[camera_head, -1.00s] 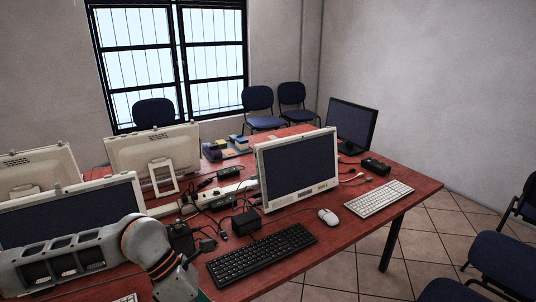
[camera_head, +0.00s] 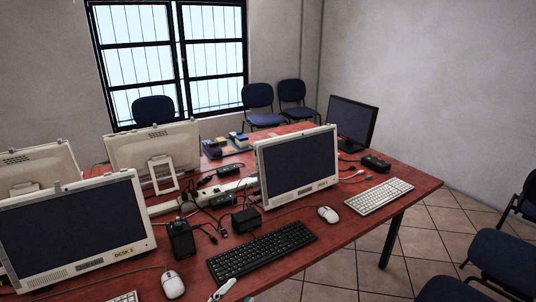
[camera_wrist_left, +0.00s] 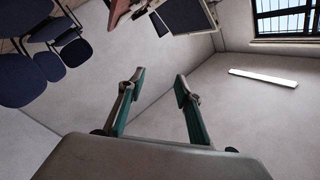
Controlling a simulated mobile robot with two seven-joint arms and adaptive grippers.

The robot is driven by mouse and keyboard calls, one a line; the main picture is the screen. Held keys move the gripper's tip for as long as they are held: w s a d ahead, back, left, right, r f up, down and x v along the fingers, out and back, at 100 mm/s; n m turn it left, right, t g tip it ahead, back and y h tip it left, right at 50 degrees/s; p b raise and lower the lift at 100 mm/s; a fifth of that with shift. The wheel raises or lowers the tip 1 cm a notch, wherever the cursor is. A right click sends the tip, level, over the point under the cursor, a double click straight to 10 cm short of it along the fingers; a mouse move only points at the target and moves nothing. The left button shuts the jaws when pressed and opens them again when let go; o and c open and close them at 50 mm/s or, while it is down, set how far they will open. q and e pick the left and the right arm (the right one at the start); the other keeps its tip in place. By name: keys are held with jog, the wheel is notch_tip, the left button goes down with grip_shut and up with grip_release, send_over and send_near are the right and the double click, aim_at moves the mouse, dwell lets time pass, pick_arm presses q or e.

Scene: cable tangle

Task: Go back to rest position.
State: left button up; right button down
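My left gripper (camera_wrist_left: 158,86) shows in the left wrist view with its two green-lined fingers spread apart and nothing between them. In the head view only a small part of the left gripper (camera_head: 222,291) shows at the bottom edge, by the front edge of the black keyboard (camera_head: 262,252). The wrist view faces walls, chairs and a tilted corner of the desk, far from the fingers. My right gripper is in neither view.
The red desk (camera_head: 330,240) carries monitors, including a white one (camera_head: 297,165), a power strip (camera_head: 225,189), cables, black adapters (camera_head: 245,220) and mice (camera_head: 327,214). Blue chairs (camera_head: 505,258) stand at the right. Floor (camera_head: 420,235) is bare beside the desk.

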pick_arm(q)
jog(key=s+a+f+n+g+y, duration=0.2)
jog(key=s+a+f+n+y, duration=0.2)
jog(key=s+a+f, duration=0.3)
jog(key=s+a+f+n+g+y, duration=0.3)
jog(key=s+a+f+n, duration=0.3)
jog(key=f, duration=1)
jog(key=s+a+y, duration=0.1)
jog(key=s, duration=0.1)
jog(key=shift+s+a+f+n+g, duration=0.2)
jog(key=shift+s+n+g, duration=0.1)
jog(key=shift+s, duration=0.05)
